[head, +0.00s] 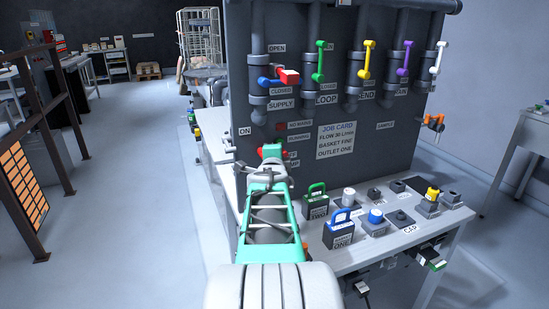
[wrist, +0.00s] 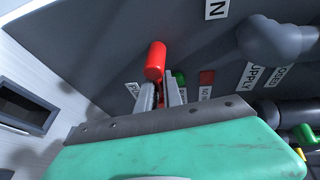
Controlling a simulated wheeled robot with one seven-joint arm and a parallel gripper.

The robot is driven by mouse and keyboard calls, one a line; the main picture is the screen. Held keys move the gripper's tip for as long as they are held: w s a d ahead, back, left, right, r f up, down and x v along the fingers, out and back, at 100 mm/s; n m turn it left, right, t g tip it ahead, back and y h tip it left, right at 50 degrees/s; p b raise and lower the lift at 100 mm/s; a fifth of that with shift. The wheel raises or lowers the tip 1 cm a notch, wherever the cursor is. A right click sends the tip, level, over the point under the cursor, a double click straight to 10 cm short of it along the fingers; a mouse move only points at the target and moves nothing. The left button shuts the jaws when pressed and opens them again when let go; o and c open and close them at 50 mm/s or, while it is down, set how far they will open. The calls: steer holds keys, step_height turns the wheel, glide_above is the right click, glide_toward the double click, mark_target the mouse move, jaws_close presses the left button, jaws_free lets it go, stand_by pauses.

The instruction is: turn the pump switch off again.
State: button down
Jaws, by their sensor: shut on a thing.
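The pump switch has a red handle (wrist: 155,62) that stands out between my fingers in the wrist view. My gripper (wrist: 160,95) is shut on it in front of the dark panel. In the head view my gripper (head: 273,157) reaches the panel's lower left and covers most of the switch. An ON label (head: 245,131) is up and left of the gripper. I cannot tell the handle's exact setting.
A job card (head: 337,140) is right of my gripper. Green (head: 316,203) and blue (head: 339,229) tagged blocks and several knobs stand on the bench. Open floor lies left.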

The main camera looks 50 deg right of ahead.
steer(key=c, duration=1.5)
jaws_free()
steer(key=v, duration=0.7)
steer(key=shift+s+a, duration=0.25)
steer(key=shift+a, duration=0.05)
